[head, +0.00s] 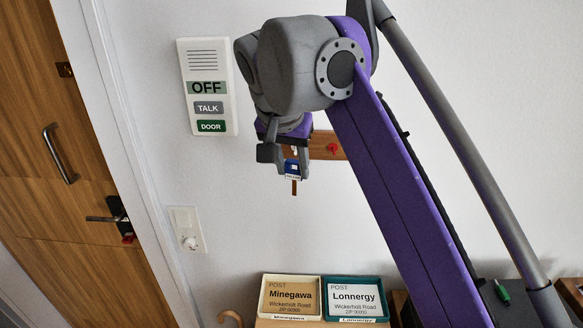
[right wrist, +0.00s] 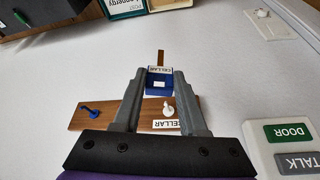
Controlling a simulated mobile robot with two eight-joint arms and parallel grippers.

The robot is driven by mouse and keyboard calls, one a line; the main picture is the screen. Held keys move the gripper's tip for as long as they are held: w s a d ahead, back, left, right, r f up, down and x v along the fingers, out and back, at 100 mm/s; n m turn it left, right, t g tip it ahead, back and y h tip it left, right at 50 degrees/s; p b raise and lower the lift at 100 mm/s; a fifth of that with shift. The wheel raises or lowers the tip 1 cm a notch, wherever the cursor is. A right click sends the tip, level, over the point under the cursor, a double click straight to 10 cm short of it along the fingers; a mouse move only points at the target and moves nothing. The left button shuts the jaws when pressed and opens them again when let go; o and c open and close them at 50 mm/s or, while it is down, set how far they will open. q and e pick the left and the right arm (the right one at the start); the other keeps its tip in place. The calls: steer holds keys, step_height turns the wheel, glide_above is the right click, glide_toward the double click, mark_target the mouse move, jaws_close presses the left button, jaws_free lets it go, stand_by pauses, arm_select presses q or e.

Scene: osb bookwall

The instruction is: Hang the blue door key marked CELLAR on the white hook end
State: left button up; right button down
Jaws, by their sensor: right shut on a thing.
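The blue door key (head: 292,168) hangs between the fingers of my right gripper (head: 291,175), in front of the wall. In the right wrist view the blue key (right wrist: 159,84) sits between the fingertips of the right gripper (right wrist: 159,76), with a white CELLAR label (right wrist: 160,70) and a narrow brown part beyond it. The key appears apart from the hook; the depth gap is unclear. In the head view my gripper covers that part of the board. My left gripper is out of view.
A blue hook (right wrist: 88,110) and a red hook (head: 333,148) are on the same board. An intercom panel (head: 208,87) is on the wall to the left, with a dial switch (head: 187,230) below. Two post trays (head: 291,282) (head: 355,283) stand below. A wooden door (head: 60,200) is at left.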

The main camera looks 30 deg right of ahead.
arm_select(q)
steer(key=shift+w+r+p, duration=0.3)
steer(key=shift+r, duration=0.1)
arm_select(e)
steer(key=w+d+f, duration=0.1)
steer(key=w+d, duration=0.2)
steer(key=w, duration=0.3)
steer(key=shift+d, duration=0.3)
steer(key=shift+s, duration=0.15)
stand_by(0.3)
steer(key=shift+c, duration=1.9)
jaws_free()
